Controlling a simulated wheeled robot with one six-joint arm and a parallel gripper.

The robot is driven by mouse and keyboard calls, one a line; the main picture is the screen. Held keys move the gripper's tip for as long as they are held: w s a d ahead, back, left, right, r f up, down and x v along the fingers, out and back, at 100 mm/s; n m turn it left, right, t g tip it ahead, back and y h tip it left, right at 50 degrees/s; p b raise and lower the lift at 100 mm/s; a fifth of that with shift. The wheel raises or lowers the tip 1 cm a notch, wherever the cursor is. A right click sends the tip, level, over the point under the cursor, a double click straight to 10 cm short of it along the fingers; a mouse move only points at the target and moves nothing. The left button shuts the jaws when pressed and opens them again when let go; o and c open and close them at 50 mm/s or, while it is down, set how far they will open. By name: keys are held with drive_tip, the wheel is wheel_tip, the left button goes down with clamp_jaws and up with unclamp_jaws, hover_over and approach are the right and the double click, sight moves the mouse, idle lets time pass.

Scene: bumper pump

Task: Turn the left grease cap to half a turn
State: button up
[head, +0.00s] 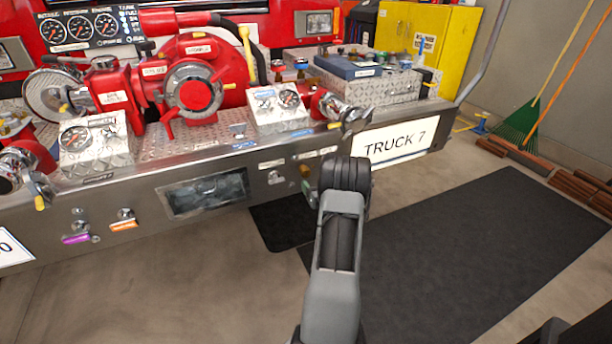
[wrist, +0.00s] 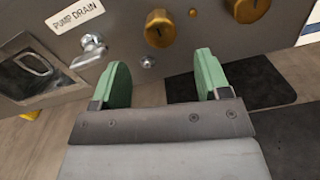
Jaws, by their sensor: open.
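Two round brass caps with slots sit on the front face of the metal bumper in the wrist view. The left grease cap (wrist: 158,28) is near the top middle, and the right cap (wrist: 247,8) is cut by the top edge. My gripper (wrist: 162,60) is open, its two green fingers apart and empty. The left cap lies beyond the fingertips, between their lines, apart from both.
A "PUMP DRAIN" label (wrist: 78,16) and a silver knob (wrist: 92,44) are left of the caps. The bumper (head: 150,190) carries a red pump (head: 190,90) and gauge boxes above. A dark mat (head: 480,240) lies on open floor at the right.

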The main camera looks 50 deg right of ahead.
sight(307, 174)
drive_tip(key=x, duration=0.8)
drive_tip(key=shift+b, duration=0.4)
drive_tip(key=shift+c, duration=0.5)
drive_tip(key=c, duration=0.8)
drive_tip(key=shift+c, duration=0.2)
drive_tip(key=shift+f+m+b, duration=0.1)
drive_tip(key=shift+m+b, duration=0.2)
drive_tip(key=shift+b, duration=0.1)
